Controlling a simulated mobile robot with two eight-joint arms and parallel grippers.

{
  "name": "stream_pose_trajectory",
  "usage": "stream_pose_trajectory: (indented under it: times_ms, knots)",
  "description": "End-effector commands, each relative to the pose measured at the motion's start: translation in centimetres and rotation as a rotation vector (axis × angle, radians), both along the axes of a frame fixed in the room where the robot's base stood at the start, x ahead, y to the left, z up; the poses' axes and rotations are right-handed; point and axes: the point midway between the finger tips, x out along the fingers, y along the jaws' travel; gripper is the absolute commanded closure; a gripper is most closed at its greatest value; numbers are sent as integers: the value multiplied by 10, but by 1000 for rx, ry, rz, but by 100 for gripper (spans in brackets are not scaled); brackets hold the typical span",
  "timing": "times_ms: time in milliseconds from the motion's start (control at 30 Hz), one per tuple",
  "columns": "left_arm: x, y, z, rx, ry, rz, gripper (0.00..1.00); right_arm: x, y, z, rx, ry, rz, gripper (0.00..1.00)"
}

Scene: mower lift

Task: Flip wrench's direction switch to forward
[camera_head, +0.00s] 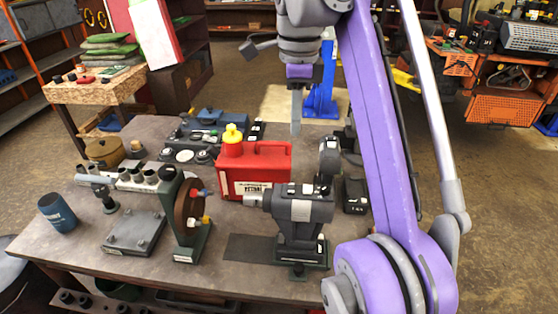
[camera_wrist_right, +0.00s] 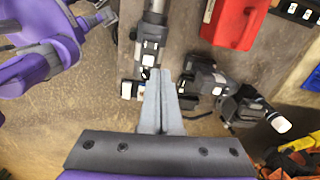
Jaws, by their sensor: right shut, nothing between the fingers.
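A grey and black power wrench (camera_head: 303,205) sits in a dark stand at the front right of the workbench, its nose pointing left in the head view. It also shows in the right wrist view (camera_wrist_right: 151,33), nose toward the top. I cannot clearly make out its direction switch. My right gripper (camera_head: 296,128) hangs above the bench behind the wrench in the head view, fingers pointing down, shut and empty. In the right wrist view its fingertips (camera_wrist_right: 165,72) overlap the wrench's rear end; I cannot tell touching from this view.
A red canister (camera_head: 265,165) with a yellow cap stands behind the wrench. A dark grey tool (camera_head: 329,160) stands close behind its rear. A green stand with a brown disc (camera_head: 187,215) is to the left. The workbench (camera_head: 50,230) also holds a plate and a blue cup (camera_head: 57,212).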

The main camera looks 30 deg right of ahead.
Motion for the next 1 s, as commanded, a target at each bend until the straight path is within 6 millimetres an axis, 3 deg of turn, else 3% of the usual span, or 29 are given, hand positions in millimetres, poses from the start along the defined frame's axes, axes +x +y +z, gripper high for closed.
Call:
stream_pose_trajectory:
  times_ms: [200, 567, 767, 1000]
  knots:
    - [0, 0, 0, 0, 0, 0, 50, -7, -5, 7, 10, 21, -113, 100]
    - [-1, 0, -2, 0, 2, 0, 50, -7, -5, 5, 10, 21, -115, 100]
    - [-10, 0, -22, 0, 19, 0, 50, -7, -5, -20, 10, 25, -114, 100]
    - [-23, 0, -56, 0, 42, 0, 50, -7, -5, -72, 11, 24, -113, 100]
